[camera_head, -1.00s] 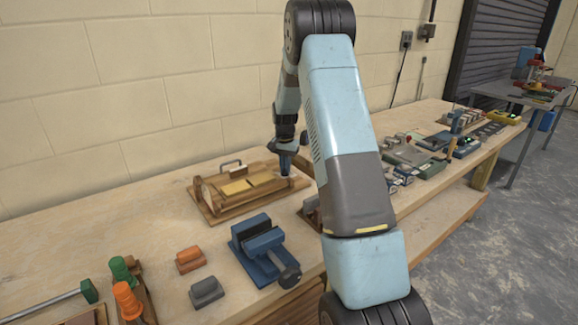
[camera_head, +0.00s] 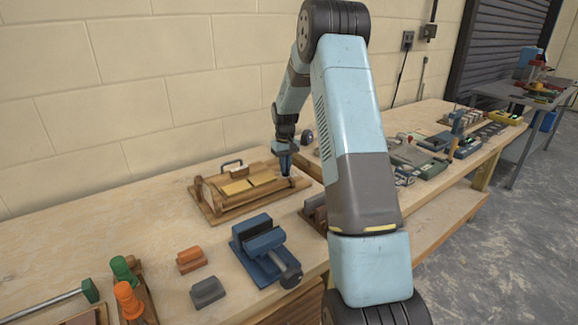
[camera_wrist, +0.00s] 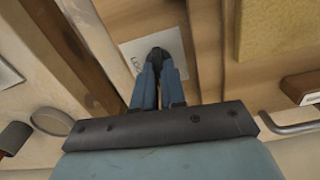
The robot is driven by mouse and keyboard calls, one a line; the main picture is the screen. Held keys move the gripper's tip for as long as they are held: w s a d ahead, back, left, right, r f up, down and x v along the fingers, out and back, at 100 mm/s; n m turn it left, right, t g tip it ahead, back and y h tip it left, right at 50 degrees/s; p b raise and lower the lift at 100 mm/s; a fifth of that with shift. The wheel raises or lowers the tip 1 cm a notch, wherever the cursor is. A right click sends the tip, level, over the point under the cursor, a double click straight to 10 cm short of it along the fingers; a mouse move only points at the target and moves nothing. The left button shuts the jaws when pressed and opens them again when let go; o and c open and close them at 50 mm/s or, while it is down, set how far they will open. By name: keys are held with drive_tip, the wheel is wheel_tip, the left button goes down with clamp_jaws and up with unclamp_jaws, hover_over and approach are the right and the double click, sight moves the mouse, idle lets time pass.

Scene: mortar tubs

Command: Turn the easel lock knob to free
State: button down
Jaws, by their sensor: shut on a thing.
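The easel (camera_head: 228,208) is a wooden frame lying on the bench, with yellowish panels and a dark handle at its back. My gripper (camera_head: 285,176) points down over the easel's right end. In the wrist view my gripper (camera_wrist: 157,56) has its blue fingers closed together on a small dark knob (camera_wrist: 156,52). A pale label (camera_wrist: 135,62) with markings partly shows beside the knob. The fingers hide most of the knob, so I cannot tell which way it is turned.
A blue vise (camera_head: 262,245) stands in front of the easel. Orange (camera_head: 191,259) and grey (camera_head: 207,291) blocks lie to its left, near green-handled and orange-handled tools. Several other fixtures crowd the bench to the right, beyond my arm. The bench left of the easel is clear.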

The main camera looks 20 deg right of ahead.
drive_tip(key=shift+s+a+f+n, duration=0.1)
drive_tip(key=shift+a+n, duration=0.1)
drive_tip(key=shift+n, duration=0.4)
drive_tip(key=shift+d, duration=0.1)
drive_tip(key=c, duration=1.2)
unclamp_jaws()
drive_tip(key=shift+d, duration=0.1)
wheel_tip(320, 180, up, 14)
drive_tip(key=shift+f, duration=0.15)
